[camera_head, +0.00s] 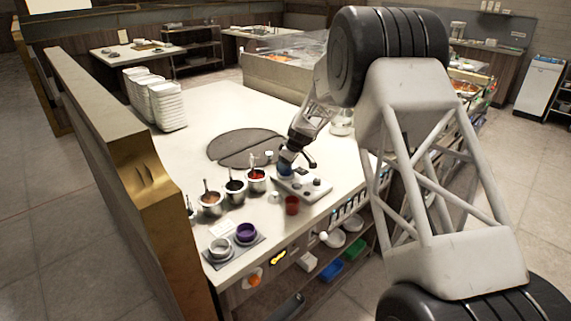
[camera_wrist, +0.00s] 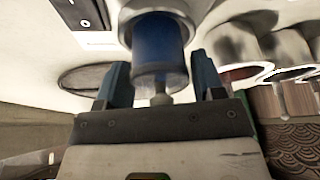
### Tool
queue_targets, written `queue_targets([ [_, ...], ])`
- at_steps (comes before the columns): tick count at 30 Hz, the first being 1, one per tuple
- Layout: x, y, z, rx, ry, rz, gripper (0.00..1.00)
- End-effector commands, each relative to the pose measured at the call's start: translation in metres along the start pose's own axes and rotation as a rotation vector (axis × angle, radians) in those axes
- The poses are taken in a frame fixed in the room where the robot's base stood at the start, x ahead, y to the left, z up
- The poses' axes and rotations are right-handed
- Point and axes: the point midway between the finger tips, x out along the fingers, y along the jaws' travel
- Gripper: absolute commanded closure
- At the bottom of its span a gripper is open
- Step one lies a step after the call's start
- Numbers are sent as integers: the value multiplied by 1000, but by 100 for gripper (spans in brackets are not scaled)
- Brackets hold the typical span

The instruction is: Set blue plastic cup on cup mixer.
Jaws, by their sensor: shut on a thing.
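The blue plastic cup (camera_head: 284,168) is in my gripper (camera_head: 293,158) at the left end of the cup mixer. The cup mixer (camera_head: 313,190) is a pale, low box with dark knobs on the counter. The cup is over or against its left part; I cannot tell whether it touches.
A red cup (camera_head: 291,205) stands just in front of the mixer. Sauce wells with ladles (camera_head: 257,182) are to its left. A purple bowl (camera_head: 246,233) and a grey bowl (camera_head: 220,247) sit near the front. White stacks (camera_head: 167,107) stand at the back left. A dark round mat (camera_head: 235,146) lies behind.

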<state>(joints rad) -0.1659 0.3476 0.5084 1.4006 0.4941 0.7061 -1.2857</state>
Motion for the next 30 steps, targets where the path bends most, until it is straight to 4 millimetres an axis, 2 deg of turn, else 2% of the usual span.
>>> queue_targets([
  [29, 6, 0, 2, 0, 0, 0, 62],
  [30, 6, 0, 2, 0, 0, 0, 35],
])
